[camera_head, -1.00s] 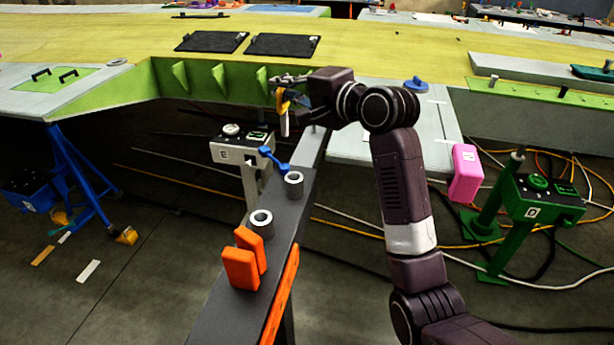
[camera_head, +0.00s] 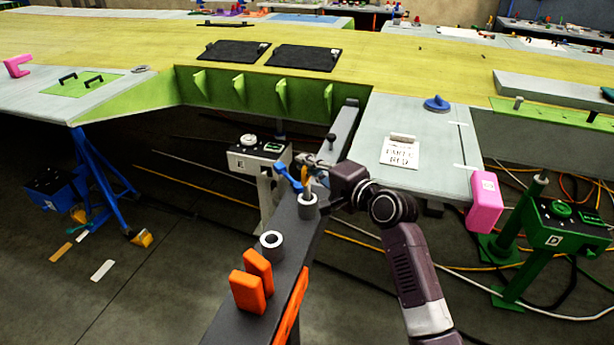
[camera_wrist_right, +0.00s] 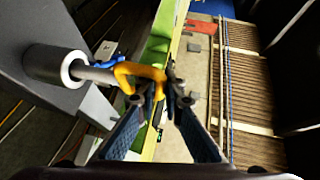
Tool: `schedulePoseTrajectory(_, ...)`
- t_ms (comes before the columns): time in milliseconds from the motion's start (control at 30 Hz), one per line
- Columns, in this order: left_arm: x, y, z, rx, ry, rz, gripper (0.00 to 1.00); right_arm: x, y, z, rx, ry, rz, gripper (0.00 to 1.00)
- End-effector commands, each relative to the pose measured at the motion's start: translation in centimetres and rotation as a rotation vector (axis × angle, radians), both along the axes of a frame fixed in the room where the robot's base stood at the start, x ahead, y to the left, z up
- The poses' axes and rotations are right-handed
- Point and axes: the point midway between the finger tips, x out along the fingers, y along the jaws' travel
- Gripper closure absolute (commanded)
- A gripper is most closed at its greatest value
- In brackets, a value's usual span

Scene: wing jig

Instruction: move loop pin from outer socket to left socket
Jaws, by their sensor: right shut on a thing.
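My right gripper (camera_head: 318,172) is shut on the yellow loop of the loop pin (camera_head: 307,184), over the far grey socket (camera_head: 308,207) on the dark beam. In the right wrist view, the fingers (camera_wrist_right: 158,97) pinch the yellow loop (camera_wrist_right: 140,72). The pin's grey shaft (camera_wrist_right: 95,75) points at the mouth of a grey socket (camera_wrist_right: 52,66) and lines up with it. I cannot tell how far the tip is inside. The nearer grey socket (camera_head: 271,244) shows an open hole. My left gripper is not in view.
Two orange blocks (camera_head: 252,283) stand on the near end of the dark beam (camera_head: 240,312). A blue lever (camera_head: 289,178) is close beside the far socket. A pink block (camera_head: 484,202) is at the grey panel's right corner. A grey control box (camera_head: 256,157) stands left of the beam.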

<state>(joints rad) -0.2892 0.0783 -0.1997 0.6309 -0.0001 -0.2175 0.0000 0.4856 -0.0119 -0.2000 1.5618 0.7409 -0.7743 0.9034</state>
Motion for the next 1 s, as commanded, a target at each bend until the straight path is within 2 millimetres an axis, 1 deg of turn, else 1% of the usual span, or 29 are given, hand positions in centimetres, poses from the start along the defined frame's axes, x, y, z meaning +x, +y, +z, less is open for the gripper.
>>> schedulePoseTrajectory(33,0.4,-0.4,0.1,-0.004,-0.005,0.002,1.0,0.0,0.0,-0.7,-0.002,0.004,-0.001,1.0)
schedulePoseTrajectory(100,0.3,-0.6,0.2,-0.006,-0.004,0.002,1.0,0.0,-0.1,-2.0,-0.002,0.006,-0.001,1.0)
schedulePoseTrajectory(233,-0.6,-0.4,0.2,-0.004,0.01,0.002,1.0,0.0,-0.1,-3.6,-0.002,0.004,-0.001,1.0)
schedulePoseTrajectory(300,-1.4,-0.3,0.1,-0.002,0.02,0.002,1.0,0.0,-0.1,-4.0,-0.001,0.001,-0.002,1.0)
schedulePoseTrajectory(433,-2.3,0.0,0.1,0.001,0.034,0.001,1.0,0.0,0.0,-4.1,0.0,0.001,-0.001,1.0)
schedulePoseTrajectory(567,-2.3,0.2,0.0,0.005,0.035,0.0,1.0,0.0,0.0,-4.1,-0.001,0.001,-0.001,1.0)
schedulePoseTrajectory(767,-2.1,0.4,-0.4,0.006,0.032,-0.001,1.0,0.0,0.0,-4.8,-0.001,0.002,-0.001,1.0)
schedulePoseTrajectory(800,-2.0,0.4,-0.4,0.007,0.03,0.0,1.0,0.0,0.0,-4.8,-0.001,0.003,0.0,0.91)
schedulePoseTrajectory(900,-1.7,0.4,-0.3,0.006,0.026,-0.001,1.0,0.0,-0.1,-4.8,-0.001,0.003,0.0,0.8)
schedulePoseTrajectory(967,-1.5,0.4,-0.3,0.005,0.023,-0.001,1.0,0.0,0.0,-4.8,-0.001,0.003,0.0,0.74)
schedulePoseTrajectory(1000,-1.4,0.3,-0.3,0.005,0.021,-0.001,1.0,0.0,0.0,-4.7,-0.001,0.003,0.0,0.74)
